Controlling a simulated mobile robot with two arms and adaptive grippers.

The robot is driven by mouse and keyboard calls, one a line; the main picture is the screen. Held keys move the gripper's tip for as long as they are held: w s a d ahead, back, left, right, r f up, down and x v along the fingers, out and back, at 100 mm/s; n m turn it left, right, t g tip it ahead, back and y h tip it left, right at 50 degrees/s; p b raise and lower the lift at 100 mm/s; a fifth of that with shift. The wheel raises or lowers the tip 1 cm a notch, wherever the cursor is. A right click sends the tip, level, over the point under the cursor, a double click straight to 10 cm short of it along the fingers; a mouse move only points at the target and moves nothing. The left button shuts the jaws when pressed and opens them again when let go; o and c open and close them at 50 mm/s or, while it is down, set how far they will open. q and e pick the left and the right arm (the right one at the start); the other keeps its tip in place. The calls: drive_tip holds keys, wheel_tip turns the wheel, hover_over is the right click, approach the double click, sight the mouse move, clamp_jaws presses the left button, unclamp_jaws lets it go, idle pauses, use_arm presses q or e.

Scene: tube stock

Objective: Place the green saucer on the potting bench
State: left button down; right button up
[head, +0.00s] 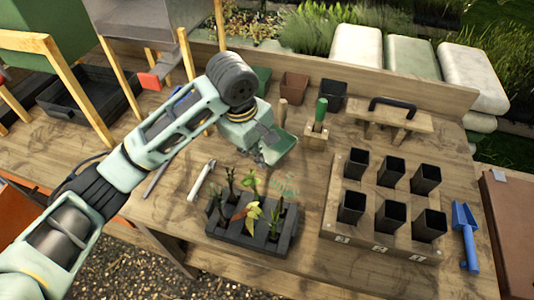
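My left gripper (267,142) reaches in from the left over the middle of the potting bench (180,165). Its fingers are at the edge of a tilted green dish, which looks like the green saucer (281,146), and appear shut on it. The arm hides part of the saucer, and its gap to the bench top is hard to judge. Faint green marks show on the bench just below it. My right gripper is not in view.
A dark tray of seedlings (245,238) stands in front of the saucer. A wooden rack (335,215) with several black pots is to the right, near a blue trowel (465,230). A green-handled tool (321,110) stands in a block behind. A pale tool (201,180) lies left.

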sight(257, 182)
use_arm(q)
wheel_tip(257, 182, down, 10)
drive_tip(key=shift+s+f+p, duration=0.1)
drive_tip(key=shift+s+p, duration=0.05)
drive_tip(key=shift+p, duration=0.7)
drive_tip(key=c, duration=2)
unclamp_jaws()
drive_tip(key=r, duration=0.4)
drive_tip(key=s+a+r, duration=0.1)
drive_tip(key=r, duration=0.3)
drive_tip(key=r+b, duration=0.1)
drive_tip(key=r, duration=0.3)
drive_tip(key=shift+s+a, duration=0.2)
drive_tip(key=shift+s, duration=0.1)
